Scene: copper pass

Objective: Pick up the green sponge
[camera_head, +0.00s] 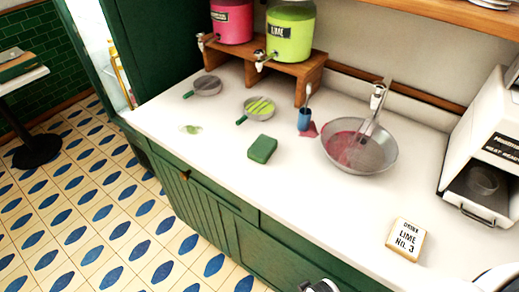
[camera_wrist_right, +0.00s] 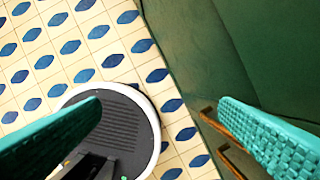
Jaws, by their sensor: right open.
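The green sponge (camera_head: 262,149) lies flat on the white counter (camera_head: 225,165) in the head view, near its front edge and left of the metal bowl. Nothing touches it. In the right wrist view my right gripper (camera_wrist_right: 162,105) is open and empty, its two teal textured fingers wide apart. That view looks down on floor tiles and the green cabinet front, and the sponge is not in it. A white and black part at the bottom edge of the head view seems to be my right arm. My left gripper is not in view.
Counter around the sponge is clear.

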